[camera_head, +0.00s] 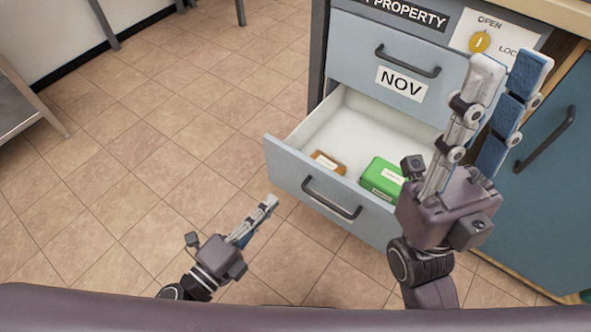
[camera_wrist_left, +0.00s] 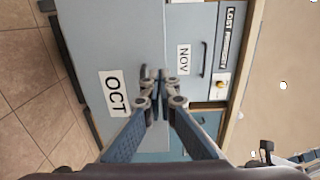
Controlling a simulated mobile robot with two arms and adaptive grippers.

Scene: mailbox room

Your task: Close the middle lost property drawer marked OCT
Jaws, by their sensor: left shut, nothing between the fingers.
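The pulled-out drawer (camera_head: 285,165) stands open below the closed NOV drawer (camera_head: 365,45). Its dark bar handle (camera_head: 331,198) shows on the blue-grey front. The OCT label (camera_wrist_left: 115,93) shows on a drawer front (camera_wrist_left: 130,45) in the left wrist view; it cannot be read in the head view. My left gripper (camera_head: 270,203) is shut and empty, low in front of the drawer's left part; its fingertips (camera_wrist_left: 158,75) overlap the front in the wrist view, and contact cannot be told. My right gripper (camera_head: 508,68) has its fingers apart, over the cabinet's right side, hiding part of the drawer.
A green box (camera_head: 381,178) and a small orange-brown item (camera_head: 328,162) lie inside the open drawer. A blue cabinet door (camera_head: 552,165) with a dark handle is at the right. Tiled floor (camera_head: 130,140) is clear to the left. A metal table (camera_head: 25,115) stands at the far left.

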